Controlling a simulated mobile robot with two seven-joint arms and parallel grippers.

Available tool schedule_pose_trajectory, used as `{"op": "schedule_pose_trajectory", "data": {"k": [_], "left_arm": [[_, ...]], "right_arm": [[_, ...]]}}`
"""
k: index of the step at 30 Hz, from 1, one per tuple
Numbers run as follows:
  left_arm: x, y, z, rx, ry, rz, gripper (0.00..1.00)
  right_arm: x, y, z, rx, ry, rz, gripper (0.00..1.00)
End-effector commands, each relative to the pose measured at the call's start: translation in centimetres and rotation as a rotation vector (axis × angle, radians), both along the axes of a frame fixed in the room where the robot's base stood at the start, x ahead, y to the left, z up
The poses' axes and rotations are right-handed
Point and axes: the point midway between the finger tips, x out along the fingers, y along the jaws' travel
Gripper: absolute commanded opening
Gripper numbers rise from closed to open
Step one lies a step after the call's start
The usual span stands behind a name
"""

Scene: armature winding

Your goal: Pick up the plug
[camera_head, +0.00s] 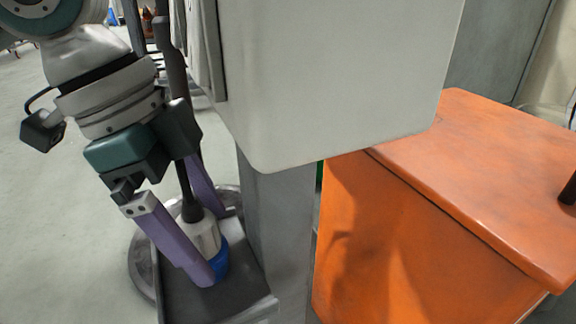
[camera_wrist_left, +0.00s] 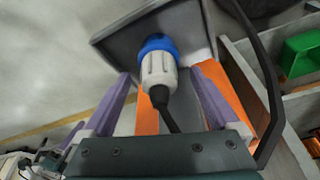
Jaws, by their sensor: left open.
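The plug (camera_head: 205,236) has a white body, a blue collar and a black cable at its back. It stands over a dark grey tray-like ledge (camera_head: 245,300) at the lower left of the head view. My left gripper (camera_head: 214,248) is open, with its two purple fingers on either side of the plug. In the left wrist view the plug (camera_wrist_left: 159,68) lies between the fingers with a visible gap on both sides. Its blue end points toward the grey ledge (camera_wrist_left: 200,22). The near finger hides part of the plug in the head view. My right gripper is not in view.
A large pale panel (camera_head: 340,70) and a grey post (camera_head: 278,215) stand close to the right of my left gripper. An orange cabinet (camera_head: 480,160) fills the right side. A green bin (camera_wrist_left: 300,55) shows in the wrist view. Open floor (camera_head: 50,200) lies left.

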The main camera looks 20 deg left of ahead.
Motion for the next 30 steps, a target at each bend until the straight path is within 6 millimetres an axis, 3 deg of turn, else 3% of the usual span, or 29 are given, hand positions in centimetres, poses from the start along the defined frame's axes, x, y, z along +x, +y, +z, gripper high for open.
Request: {"op": "schedule_pose_trajectory", "data": {"k": [1,9,30], "left_arm": [[0.09,-0.19,-1.14,-0.001,0.0,0.0,0.94],[0.14,-0.24,-0.98,0.001,0.0,0.0,0.93],[0.12,-0.24,-1.0,0.001,0.0,0.0,0.15]], "right_arm": [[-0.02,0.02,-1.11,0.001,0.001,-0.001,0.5],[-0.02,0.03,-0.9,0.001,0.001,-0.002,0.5],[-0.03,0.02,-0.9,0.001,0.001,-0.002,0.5]]}}
